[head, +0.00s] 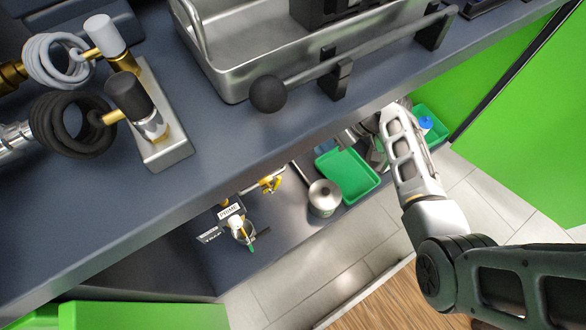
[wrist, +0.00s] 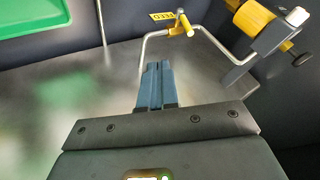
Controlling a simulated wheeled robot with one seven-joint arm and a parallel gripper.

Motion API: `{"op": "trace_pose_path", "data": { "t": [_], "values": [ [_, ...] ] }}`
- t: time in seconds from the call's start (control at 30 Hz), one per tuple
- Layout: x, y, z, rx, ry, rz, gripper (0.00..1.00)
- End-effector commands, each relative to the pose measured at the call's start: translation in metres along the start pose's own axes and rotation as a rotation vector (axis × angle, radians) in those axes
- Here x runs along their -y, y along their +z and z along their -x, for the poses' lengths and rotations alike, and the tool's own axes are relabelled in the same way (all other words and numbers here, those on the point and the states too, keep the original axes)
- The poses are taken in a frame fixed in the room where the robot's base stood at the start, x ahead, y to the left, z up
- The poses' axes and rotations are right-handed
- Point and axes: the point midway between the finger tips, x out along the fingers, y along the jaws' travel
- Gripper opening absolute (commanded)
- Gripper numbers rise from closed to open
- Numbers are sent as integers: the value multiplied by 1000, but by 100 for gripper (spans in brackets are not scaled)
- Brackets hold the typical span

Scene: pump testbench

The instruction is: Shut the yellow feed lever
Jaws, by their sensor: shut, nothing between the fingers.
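In the wrist view, a small yellow lever (wrist: 184,24) sits on a bent metal pipe (wrist: 160,36), beside a yellow tag (wrist: 162,16) whose writing is too small to read surely. My gripper (wrist: 152,68) is shut and empty. Its blue-grey fingertips point towards the pipe and appear apart from the lever, which is beyond them and to the right. In the head view, small yellow fittings (head: 271,183) show on the lower shelf; I cannot tell which of them is the lever. My gripper's fingers are hidden under the bench edge there.
A yellow cylinder (wrist: 250,17) on a grey bracket stands right of the pipe. The upper bench (head: 215,145) overhangs the shelf.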

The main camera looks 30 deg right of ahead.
Motion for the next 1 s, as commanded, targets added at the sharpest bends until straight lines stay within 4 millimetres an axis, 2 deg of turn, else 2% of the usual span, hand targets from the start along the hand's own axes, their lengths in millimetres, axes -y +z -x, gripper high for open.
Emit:
{"op": "trace_pose_path", "data": {
  "t": [0.17,0.67,0.7,0.8,1.0],
  "values": [
    [0,0,-12,-4,-6,15,0],
    [-1,1,-106,-2,-4,14,0],
    [10,0,-104,-1,-4,16,0],
    [23,-1,-108,-2,-4,14,0],
    [36,-3,-113,-3,-3,13,0]
  ]
}}
